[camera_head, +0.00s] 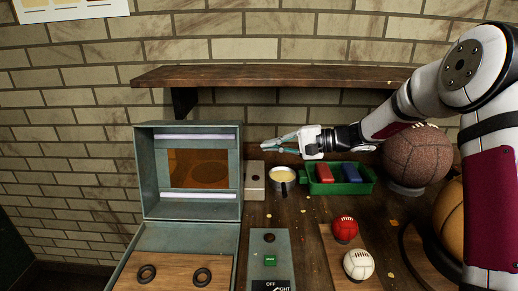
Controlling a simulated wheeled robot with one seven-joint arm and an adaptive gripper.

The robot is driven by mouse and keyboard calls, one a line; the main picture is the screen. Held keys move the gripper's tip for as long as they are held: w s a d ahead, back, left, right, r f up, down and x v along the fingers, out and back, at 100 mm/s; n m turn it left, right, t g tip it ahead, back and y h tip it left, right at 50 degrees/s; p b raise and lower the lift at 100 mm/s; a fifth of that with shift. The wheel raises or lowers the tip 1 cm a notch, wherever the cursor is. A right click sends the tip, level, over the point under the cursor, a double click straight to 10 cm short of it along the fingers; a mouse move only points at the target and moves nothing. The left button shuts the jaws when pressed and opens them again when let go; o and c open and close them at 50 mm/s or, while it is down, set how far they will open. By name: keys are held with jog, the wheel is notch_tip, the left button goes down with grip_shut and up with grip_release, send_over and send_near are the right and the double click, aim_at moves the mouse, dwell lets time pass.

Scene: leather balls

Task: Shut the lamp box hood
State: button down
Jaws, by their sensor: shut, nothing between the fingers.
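The lamp box is a grey-green metal box at the left of the bench. Its hood (239,172) stands raised at the back, tilted up and open. White tube lamps and an amber window show on its inner side. The box base (165,237) lies in front and holds a wooden board with two dark rings. My gripper (268,147) is shut and empty. It is to the right of the raised hood, pointing left towards it, and appears apart from it. How far it is from the hood in depth I cannot tell.
A shelf (275,76) runs above. A cup (283,181), a small pale block (254,181) and a green tray (340,187) stand below my gripper. A switch panel (270,245) lies right of the base. Red (344,228) and white (358,264) balls and larger balls (417,156) are further right.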

jog(key=w+d+f+m+t+y, duration=0.1)
jog(key=w+d+f+m+t, duration=0.15)
jog(key=w, duration=0.25)
jog(key=a, duration=0.9)
jog(key=shift+s+n+g, duration=0.15)
jog(key=shift+n+g, duration=0.2)
jog(key=shift+n, duration=0.1)
jog(key=shift+a, duration=0.1)
